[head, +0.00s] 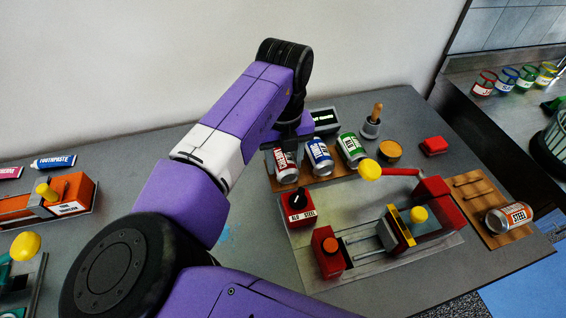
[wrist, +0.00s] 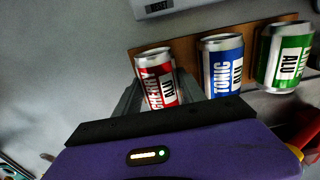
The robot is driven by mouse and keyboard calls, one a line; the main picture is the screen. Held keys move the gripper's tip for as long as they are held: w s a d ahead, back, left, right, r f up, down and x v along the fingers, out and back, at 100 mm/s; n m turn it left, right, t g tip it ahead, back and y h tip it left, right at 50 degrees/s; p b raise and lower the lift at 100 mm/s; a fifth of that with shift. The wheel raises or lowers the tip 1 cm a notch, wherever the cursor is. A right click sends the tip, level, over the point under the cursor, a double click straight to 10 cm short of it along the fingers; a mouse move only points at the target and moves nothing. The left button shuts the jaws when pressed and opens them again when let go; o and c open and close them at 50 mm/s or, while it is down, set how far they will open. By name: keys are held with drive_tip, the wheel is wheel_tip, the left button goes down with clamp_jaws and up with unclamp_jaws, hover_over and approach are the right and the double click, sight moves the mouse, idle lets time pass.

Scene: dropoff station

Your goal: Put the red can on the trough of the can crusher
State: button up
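In the wrist view, the grey fingers (wrist: 160,92) lie on either side of the can and are spread apart. Whether they touch it is hard to tell. The can crusher (head: 432,243) is at the front right, with a red lever, a yellow-edged plate and red end blocks. Its trough (head: 362,243) with metal rods looks empty.
A red box with a black knob (head: 298,208) is between board and crusher. An orange can (head: 509,217) lies on a wooden rack (head: 478,200). A grey display box (head: 325,120) stands behind.

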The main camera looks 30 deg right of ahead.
sight(284, 157)
drive_tip(key=shift+r+p, duration=2.1)
drive_tip(key=shift+r, duration=0.45)
